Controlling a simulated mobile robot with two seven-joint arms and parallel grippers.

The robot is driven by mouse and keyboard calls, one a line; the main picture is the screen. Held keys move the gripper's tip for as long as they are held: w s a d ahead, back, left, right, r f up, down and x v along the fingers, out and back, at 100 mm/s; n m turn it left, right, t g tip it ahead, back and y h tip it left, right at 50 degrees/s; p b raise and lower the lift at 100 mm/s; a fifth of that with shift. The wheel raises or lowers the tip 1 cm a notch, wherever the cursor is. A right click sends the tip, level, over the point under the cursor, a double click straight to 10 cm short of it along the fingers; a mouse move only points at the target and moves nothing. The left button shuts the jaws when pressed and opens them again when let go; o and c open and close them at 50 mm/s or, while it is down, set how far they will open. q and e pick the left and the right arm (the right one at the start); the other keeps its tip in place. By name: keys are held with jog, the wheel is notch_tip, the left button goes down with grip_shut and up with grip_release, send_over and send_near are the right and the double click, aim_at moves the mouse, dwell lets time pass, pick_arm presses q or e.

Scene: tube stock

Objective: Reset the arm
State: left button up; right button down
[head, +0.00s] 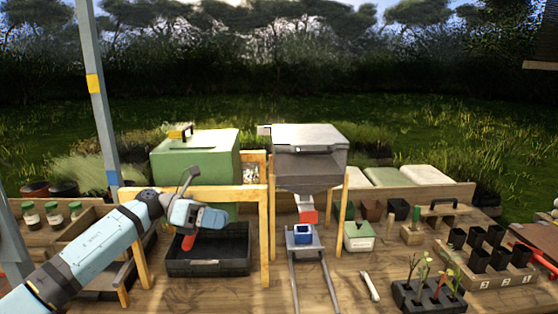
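My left arm, light blue and dark grey, comes in from the lower left. Its gripper (197,216) is in front of the green hopper, above the black tray. A small red piece (187,242) shows just below the gripper. I cannot tell whether it belongs to the gripper, is held or lies behind it. The finger opening is too small and turned away to read. My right gripper is not in view.
A green lidded hopper (195,158) on a wooden frame stands over a black tray (207,268). A grey hopper (310,170) with a red spout stands over a blue cup (303,235) on rails. Seedling pots (430,293), a wooden pot rack (487,280) and a white tube (370,286) are at the right.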

pick_arm(q)
jog(key=s+d+f+n+t, duration=0.2)
jog(key=s+f+n+t, duration=0.55)
jog(key=n, duration=0.55)
jog(key=s+d+f+n+t, duration=0.1)
jog(key=s+f+n+t, duration=0.3)
jog(key=f+n+t, duration=0.7)
jog(key=s+a+f+n+g+y, duration=0.2)
jog(key=s+a+f+n+y, duration=0.1)
jog(key=s+f+n, duration=0.3)
jog(key=s+a+f+n+g+y, duration=0.2)
jog(key=s+f+n+y, duration=0.3)
jog(key=s, duration=0.6)
jog(key=s+a+f+n+g+y, duration=0.2)
jog(key=s+a+f+n+y, duration=0.1)
jog(key=s+f+n, duration=0.5)
jog(key=f+n+y, duration=0.1)
jog(key=n, duration=0.2)
jog(key=shift+s+a+y+p, duration=0.25)
jog(key=shift+a+y+p, duration=0.05)
jog(key=shift+p, duration=0.1)
